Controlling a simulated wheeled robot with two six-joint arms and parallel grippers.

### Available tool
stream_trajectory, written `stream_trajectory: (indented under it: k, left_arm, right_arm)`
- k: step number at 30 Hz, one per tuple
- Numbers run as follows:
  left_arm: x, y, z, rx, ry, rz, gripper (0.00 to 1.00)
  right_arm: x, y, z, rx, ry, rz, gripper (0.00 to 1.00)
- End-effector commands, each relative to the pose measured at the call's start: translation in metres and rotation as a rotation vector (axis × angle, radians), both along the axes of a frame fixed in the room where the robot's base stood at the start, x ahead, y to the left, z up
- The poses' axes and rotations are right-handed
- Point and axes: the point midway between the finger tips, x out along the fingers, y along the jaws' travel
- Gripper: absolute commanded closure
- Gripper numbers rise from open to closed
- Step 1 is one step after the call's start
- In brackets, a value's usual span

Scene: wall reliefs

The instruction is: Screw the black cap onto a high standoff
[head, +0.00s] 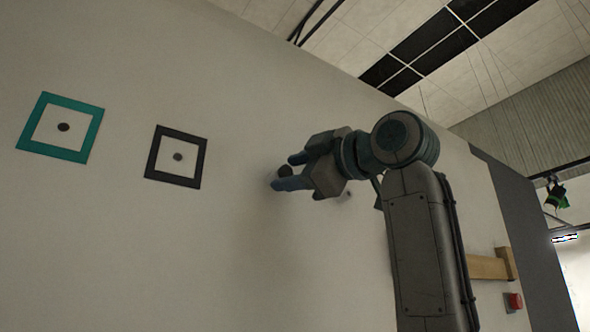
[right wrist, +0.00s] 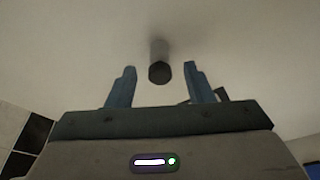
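My right gripper (head: 286,171) reaches the pale wall in the head view. Its two blue fingers are open, and it also shows in the right wrist view (right wrist: 159,71). A round black end, which looks like the black cap (right wrist: 159,73), sits between the fingertips with a gap on each side. Behind it a grey post, seemingly a standoff (right wrist: 160,48), runs to the wall. In the head view the dark round piece (head: 285,170) shows between the fingers. Whether cap and post are separate parts is unclear. My left gripper is out of view.
A teal square frame (head: 47,151) and a black square frame (head: 151,166) are on the wall to the left, each with a dark round piece in its middle.

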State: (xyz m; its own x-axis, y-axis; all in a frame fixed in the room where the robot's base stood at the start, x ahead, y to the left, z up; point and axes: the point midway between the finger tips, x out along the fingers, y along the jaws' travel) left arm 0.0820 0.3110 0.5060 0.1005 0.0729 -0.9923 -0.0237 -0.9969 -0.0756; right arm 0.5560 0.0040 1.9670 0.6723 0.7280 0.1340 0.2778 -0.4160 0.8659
Motion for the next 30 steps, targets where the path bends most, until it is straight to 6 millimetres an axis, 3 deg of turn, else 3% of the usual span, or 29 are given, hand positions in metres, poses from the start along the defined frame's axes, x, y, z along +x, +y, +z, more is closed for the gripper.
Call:
stream_trajectory:
  k: [8, 21, 30]
  left_arm:
    - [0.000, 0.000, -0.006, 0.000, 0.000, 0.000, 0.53]
    - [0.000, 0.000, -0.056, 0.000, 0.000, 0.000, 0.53]
    - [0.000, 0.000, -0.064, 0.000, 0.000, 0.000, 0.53]
  right_arm:
    - [-0.004, -0.005, -0.003, 0.000, -0.001, -0.001, 0.53]
    - [-0.056, -0.062, -0.016, 0.000, -0.002, -0.003, 0.53]
    - [-0.071, -0.078, -0.016, -0.001, 0.001, 0.000, 0.53]
